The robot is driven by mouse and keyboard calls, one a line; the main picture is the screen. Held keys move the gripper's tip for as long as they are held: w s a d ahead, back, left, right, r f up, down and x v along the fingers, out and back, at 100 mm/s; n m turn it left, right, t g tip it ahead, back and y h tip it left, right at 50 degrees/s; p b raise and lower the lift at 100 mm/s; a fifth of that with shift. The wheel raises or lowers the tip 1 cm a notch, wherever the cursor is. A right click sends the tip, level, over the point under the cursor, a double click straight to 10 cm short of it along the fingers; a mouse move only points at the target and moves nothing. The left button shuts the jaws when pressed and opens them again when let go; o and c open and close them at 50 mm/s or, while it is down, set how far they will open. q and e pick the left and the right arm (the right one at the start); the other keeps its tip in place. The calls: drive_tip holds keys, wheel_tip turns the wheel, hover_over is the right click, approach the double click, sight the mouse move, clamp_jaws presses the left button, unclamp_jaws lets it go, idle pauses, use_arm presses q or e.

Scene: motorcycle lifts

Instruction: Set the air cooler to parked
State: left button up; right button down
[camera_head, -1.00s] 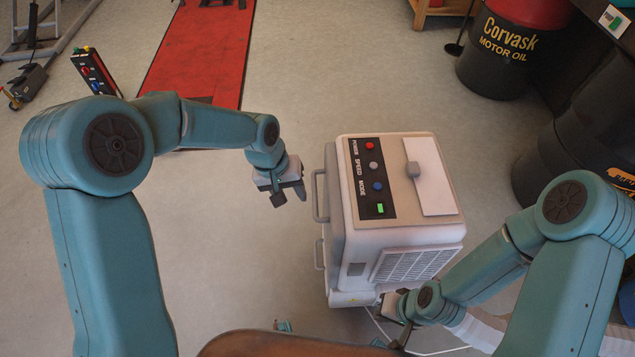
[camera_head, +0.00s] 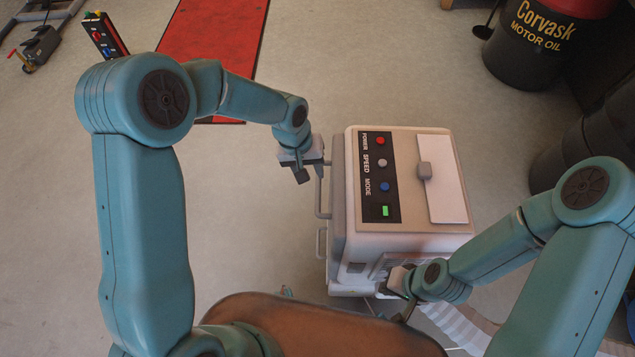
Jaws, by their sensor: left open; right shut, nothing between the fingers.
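The air cooler (camera_head: 405,241) is a pale box standing upright on the floor right of centre. Its top has a dark control panel (camera_head: 380,177) marked POWER, SPEED and MODE, with red, grey and blue buttons and a lit green display (camera_head: 386,211). My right gripper (camera_head: 397,287) is shut and empty at the lower front grille, partly hidden.
A red mat or ramp (camera_head: 212,42) lies at the upper left, near a post with coloured buttons (camera_head: 103,35). A motor oil drum (camera_head: 531,45) and dark barrels stand at the right. The floor left of the cooler is clear.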

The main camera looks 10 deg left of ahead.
sight(318, 190)
use_arm(q)
drive_tip(key=f, duration=0.2)
drive_tip(key=d+f, duration=0.1)
drive_tip(key=f, duration=0.5)
drive_tip(key=shift+w+d, duration=0.1)
drive_tip(key=shift+d, duration=0.15)
drive_tip(key=shift+w+f, duration=0.15)
drive_tip(key=shift+f, duration=0.25)
clamp_jaws()
